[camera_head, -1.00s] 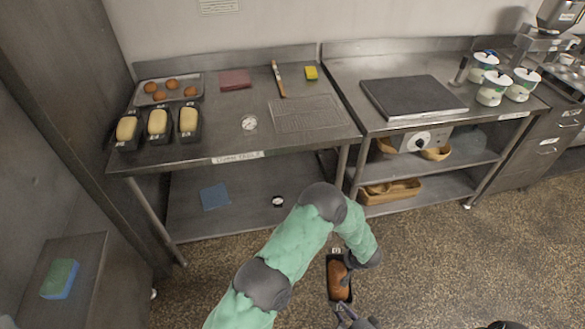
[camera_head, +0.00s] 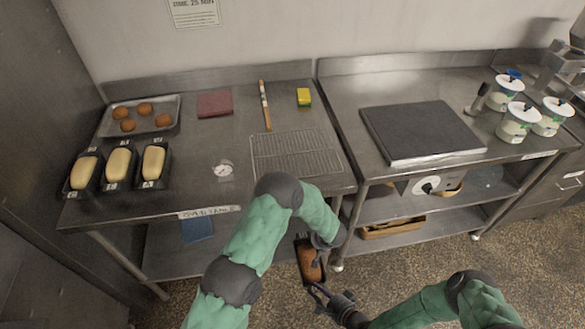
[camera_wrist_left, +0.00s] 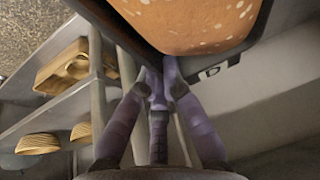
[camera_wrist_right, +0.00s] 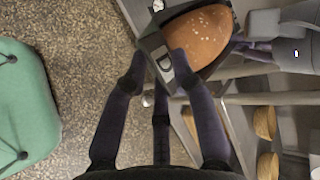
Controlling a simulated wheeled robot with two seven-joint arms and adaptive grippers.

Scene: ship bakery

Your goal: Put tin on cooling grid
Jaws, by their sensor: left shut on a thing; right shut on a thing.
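A dark loaf tin (camera_head: 310,262) with a browned, seeded loaf (camera_head: 309,262) in it hangs in front of the left table's edge. The tin looks roughly level. The cooling grid (camera_head: 296,153), a wire rack, lies flat and empty at the right end of the left table, beyond the tin.
Three tins of pale dough (camera_head: 118,168) and a tray of buns (camera_head: 140,116) stand at the table's left. A round dial gauge (camera_head: 223,170) lies left of the grid. A brush (camera_head: 265,105) and yellow sponge (camera_head: 304,97) lie behind. A dark slab (camera_head: 422,132) is on the right table.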

